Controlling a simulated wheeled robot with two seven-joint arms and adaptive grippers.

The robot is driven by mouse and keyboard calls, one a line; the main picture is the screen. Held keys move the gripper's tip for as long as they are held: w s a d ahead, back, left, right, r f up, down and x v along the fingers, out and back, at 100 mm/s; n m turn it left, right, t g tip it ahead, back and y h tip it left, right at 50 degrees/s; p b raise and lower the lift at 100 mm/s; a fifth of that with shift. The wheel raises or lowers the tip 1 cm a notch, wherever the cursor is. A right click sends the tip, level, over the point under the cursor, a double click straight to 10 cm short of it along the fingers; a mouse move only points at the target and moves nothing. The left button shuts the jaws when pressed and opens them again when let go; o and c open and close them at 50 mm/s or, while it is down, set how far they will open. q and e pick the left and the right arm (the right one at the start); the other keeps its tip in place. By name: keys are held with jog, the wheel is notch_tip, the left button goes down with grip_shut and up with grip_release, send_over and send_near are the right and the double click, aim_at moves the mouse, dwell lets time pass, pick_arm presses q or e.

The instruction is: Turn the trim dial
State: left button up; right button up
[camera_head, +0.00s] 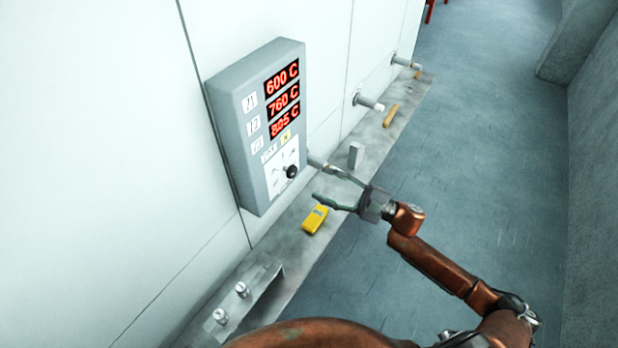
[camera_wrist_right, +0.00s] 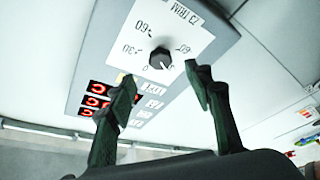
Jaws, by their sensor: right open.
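The trim dial is a small black knob (camera_head: 291,171) on a white plate low on a grey control box (camera_head: 228,135) fixed to the white wall. In the right wrist view the knob (camera_wrist_right: 160,58) sits on the plate, with printed numbers around it and a "TRIM" label, upside down. My right gripper (camera_head: 322,180) is open and empty, to the right of the knob and apart from it. In the right wrist view its two dark fingers (camera_wrist_right: 166,88) are spread, and the knob shows between and beyond their tips. My left gripper is not in view.
The box has red displays (camera_head: 283,103) reading 600 C, 760 C and 805 C. A grey ledge (camera_head: 290,228) below holds a yellow device (camera_head: 315,219), a small grey block (camera_head: 355,155) and a bracket with two knobs (camera_head: 232,303). Pegs (camera_head: 368,102) stick out of the wall. Open floor lies right.

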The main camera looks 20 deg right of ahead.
jog(key=shift+v, duration=1.65)
jog(key=shift+f, duration=0.1)
